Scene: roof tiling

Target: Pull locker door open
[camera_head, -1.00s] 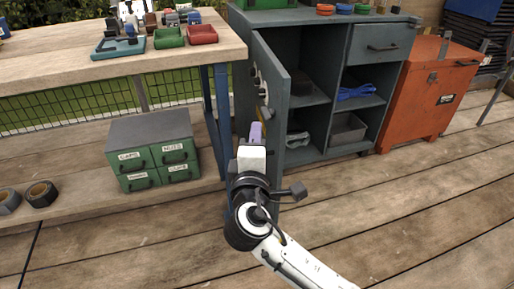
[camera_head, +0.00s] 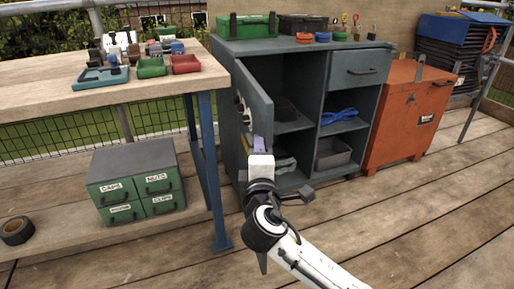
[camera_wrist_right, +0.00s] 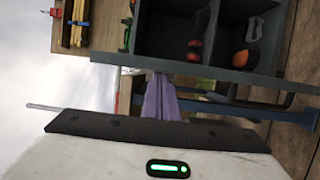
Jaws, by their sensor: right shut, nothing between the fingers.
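The grey locker door (camera_head: 256,92) stands ajar on the left of the grey cabinet (camera_head: 355,60), showing its inner compartments. My right gripper (camera_head: 259,146) has purple fingertips and is shut and empty. In the head view it overlaps the lower part of the door near its free edge; I cannot tell whether it touches. In the right wrist view the purple fingers (camera_wrist_right: 160,98) are together, close to a long dark grey panel edge (camera_wrist_right: 200,70). The door's handle is not clear in the head view. My left gripper is not in view.
A wooden workbench (camera_head: 60,98) with small trays and a blue leg (camera_head: 217,190) stands left of the door. A green drawer box (camera_head: 135,180) sits on its lower shelf. An orange chest (camera_head: 400,125) stands right of the cabinet. The plank floor (camera_head: 420,210) in front is clear.

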